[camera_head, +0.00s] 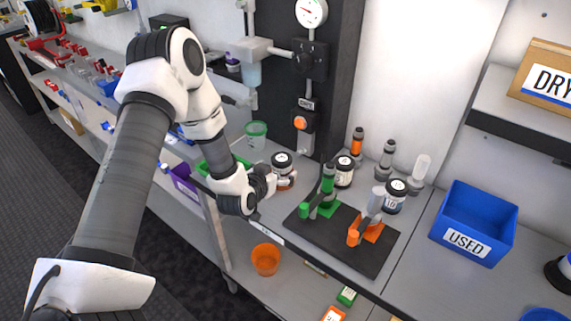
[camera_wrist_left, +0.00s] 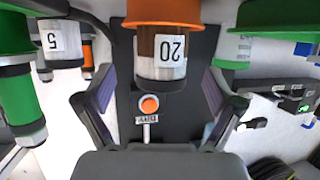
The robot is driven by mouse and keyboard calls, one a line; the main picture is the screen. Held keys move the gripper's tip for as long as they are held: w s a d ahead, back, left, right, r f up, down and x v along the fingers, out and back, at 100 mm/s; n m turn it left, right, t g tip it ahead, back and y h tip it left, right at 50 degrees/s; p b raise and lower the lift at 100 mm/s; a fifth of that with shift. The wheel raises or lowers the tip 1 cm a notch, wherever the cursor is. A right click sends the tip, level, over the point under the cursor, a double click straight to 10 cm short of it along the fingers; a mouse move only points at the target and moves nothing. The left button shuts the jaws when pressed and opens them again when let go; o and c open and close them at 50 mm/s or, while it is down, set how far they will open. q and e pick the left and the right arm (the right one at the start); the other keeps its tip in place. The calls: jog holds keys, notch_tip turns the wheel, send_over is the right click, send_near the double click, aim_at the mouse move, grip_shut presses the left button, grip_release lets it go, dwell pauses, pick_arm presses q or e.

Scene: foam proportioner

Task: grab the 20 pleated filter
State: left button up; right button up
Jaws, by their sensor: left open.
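The pleated filter labelled 20 (camera_wrist_left: 162,52) shows in the left wrist view with its label upside down, a brown band and an orange end. It sits between and just past the fingertips of my left gripper (camera_wrist_left: 160,110), which is open. In the head view my left gripper (camera_head: 264,187) is close beside a dark-lidded jar-like filter (camera_head: 282,162), which appears to be the same one. The gripper partly covers its lower part. I cannot tell whether the fingers touch it. My right gripper is not in view.
Two similar filters (camera_head: 344,170) (camera_head: 395,194) stand to the right. A black board (camera_head: 370,257) holds green and orange upright parts. A blue USED bin (camera_head: 474,215), a green cup (camera_head: 256,133) and a wall gauge with pipes (camera_head: 311,12) are around.

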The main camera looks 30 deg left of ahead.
pick_arm(q)
jog(key=x, duration=0.4)
jog(key=shift+w+a+f+p, duration=0.25)
jog(key=shift+f+p, duration=0.05)
jog(key=shift+p, duration=0.05)
jog(key=shift+s+r, duration=0.1)
jog(key=shift+s, duration=0.05)
jog(key=shift+d, duration=0.1)
jog(key=c, duration=1.3)
jog(key=shift+r, duration=0.1)
